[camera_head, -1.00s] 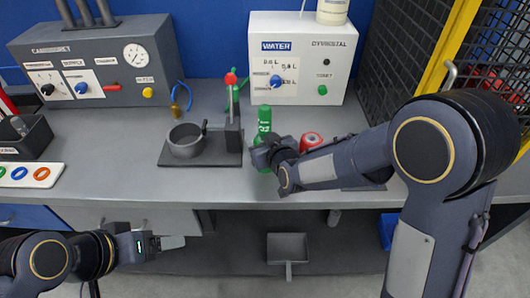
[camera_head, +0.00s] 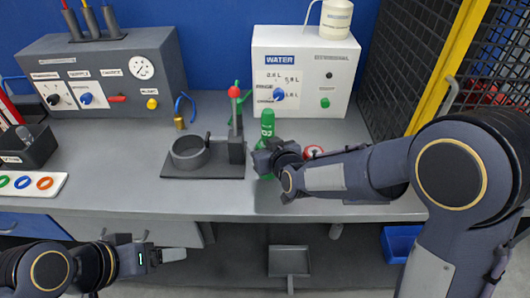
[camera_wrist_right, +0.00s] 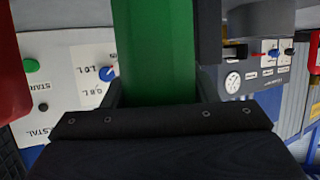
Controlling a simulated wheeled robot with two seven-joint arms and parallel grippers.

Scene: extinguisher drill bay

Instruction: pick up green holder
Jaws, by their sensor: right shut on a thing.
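The green holder (camera_head: 267,122) stands upright at the middle of the grey bench, right of the black stand with the red-topped post. My right gripper (camera_head: 265,160) reaches in from the right and is shut on its lower part. In the right wrist view the green holder (camera_wrist_right: 155,50) fills the space between my fingers, with its ends out of frame. I cannot tell whether its base touches the bench. My left gripper (camera_head: 172,254) is low at the left, in front of the bench and away from the holder; its finger gap is not clear.
A stand with a round grey cup (camera_head: 188,152) is close left of the holder. The white WATER box (camera_head: 335,75) is behind, the grey gauge panel (camera_head: 120,90) back left. A mesh cage (camera_head: 415,60) bounds the right.

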